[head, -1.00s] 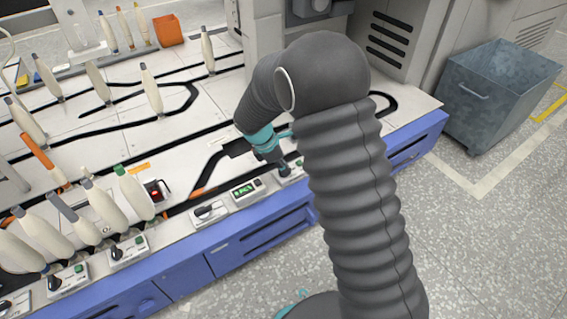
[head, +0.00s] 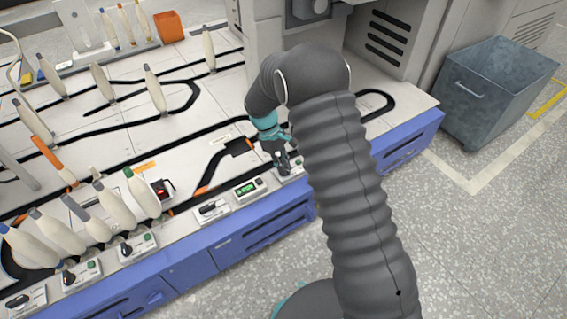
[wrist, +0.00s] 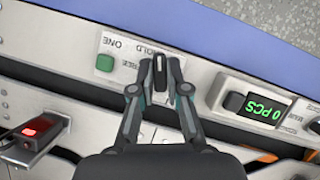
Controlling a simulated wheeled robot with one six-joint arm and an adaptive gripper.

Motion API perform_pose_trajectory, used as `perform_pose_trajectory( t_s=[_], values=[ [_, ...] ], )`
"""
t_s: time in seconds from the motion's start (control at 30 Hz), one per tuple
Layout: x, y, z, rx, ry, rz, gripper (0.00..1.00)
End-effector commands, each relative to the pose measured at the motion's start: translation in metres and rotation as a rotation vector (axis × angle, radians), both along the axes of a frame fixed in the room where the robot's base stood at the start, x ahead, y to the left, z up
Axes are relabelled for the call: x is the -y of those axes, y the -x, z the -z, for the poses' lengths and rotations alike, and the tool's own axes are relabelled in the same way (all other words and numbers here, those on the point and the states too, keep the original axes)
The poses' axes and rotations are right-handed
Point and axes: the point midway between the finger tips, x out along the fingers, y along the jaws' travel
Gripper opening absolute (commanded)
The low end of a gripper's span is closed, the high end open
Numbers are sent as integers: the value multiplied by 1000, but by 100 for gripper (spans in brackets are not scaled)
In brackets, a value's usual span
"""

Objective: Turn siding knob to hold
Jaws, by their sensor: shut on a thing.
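The siding knob (wrist: 160,73) is a small black knob on a white control panel, with upside-down ONE, HOLD and FREE lettering (wrist: 140,48) beside it in the wrist view. Its long side lies nearly vertical in that picture. I cannot tell which word it points to. My gripper (wrist: 160,88) has its two fingers shut on the knob, one on each side. In the head view my gripper (head: 284,164) is down at the panel (head: 291,174) near the table's front edge, and hides the knob.
A green button (wrist: 104,63) is beside the knob. A counter with a green display (head: 249,188) and another knob panel (head: 211,210) stand along the front edge. Several bobbins stand at the left. A grey bin (head: 497,95) stands on the floor at the right.

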Motion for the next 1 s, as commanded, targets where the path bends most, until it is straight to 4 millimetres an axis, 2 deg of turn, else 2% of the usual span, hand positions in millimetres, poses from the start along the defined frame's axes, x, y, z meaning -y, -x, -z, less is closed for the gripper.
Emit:
perform_pose_trajectory(
  t_s=[0.2,0.5,1.0],
  values=[
    [1,0,-1,0,0,171,0],
    [0,-1,0,1,-1,318,0],
    [0,0,0,1,0,369,0]
  ],
)
